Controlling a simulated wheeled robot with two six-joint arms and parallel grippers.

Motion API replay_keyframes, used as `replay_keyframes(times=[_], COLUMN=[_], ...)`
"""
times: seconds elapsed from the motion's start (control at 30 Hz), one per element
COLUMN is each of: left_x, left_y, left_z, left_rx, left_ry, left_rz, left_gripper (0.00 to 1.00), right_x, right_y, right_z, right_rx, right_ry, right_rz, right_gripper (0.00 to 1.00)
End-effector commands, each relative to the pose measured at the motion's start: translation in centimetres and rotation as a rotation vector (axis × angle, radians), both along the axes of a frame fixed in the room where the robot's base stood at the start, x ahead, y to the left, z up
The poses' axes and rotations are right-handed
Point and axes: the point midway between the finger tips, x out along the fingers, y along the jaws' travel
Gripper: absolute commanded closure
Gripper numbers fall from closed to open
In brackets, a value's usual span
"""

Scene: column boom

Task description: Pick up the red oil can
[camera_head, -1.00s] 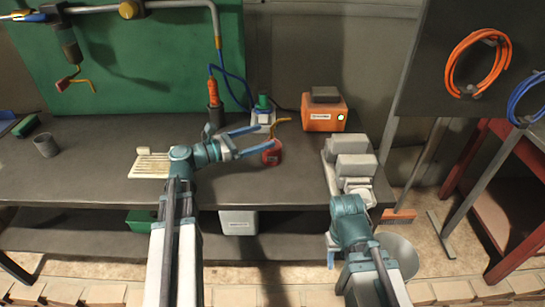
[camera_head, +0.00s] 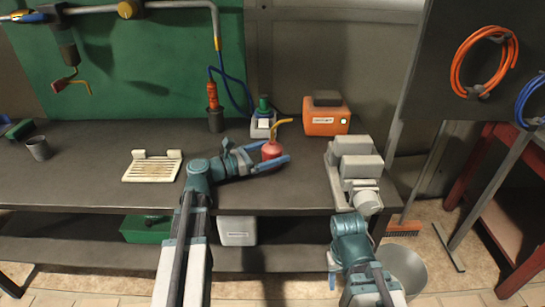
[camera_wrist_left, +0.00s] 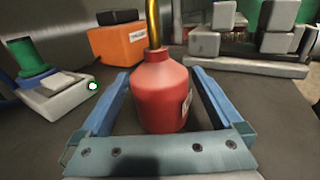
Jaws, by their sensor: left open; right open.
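The red oil can (camera_head: 271,149) stands upright on the dark workbench (camera_head: 100,190), with a yellow spout rising to the right. In the left wrist view the can (camera_wrist_left: 160,95) stands between the two blue fingers, with a small gap on each side. My left gripper (camera_head: 272,154) is open around the can, and its near finger hides the can's lower part in the head view. It also shows in the left wrist view (camera_wrist_left: 158,100). My right gripper (camera_head: 334,272) is open and low in front of the bench's right end, away from the can; its fingers are partly hidden.
An orange box (camera_head: 325,118) and a white dispenser with a green top (camera_head: 263,120) stand behind the can. A grey vise-like machine (camera_head: 355,168) is to the right. A cream slotted tray (camera_head: 152,168) lies left of my left arm. The bench's left middle is clear.

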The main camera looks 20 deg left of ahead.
Motion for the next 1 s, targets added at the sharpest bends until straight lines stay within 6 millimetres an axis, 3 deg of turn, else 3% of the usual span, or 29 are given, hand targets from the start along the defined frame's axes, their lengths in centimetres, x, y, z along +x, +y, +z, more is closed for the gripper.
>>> replay_keyframes(times=[0.2,0.43,0.9,1.0], left_x=[2.0,2.0,2.0,2.0], left_y=[-2.1,-2.2,-2.2,-2.2], left_z=[0.0,0.0,0.0,0.0], left_rx=[0.000,0.000,0.000,-0.001], left_ry=[0.000,0.000,0.000,-0.001], left_rz=[-0.002,0.000,0.000,0.000], left_gripper=[0.00,0.02,0.86,1.00], right_x=[0.0,0.0,0.0,0.0], right_y=[0.0,0.0,0.0,0.0], right_z=[0.0,0.0,0.0,0.0], right_rx=[0.000,0.000,0.000,0.000], right_ry=[0.000,0.000,0.000,0.000], right_rz=[0.000,0.000,0.000,0.000], right_gripper=[0.50,0.50,0.50,0.50])
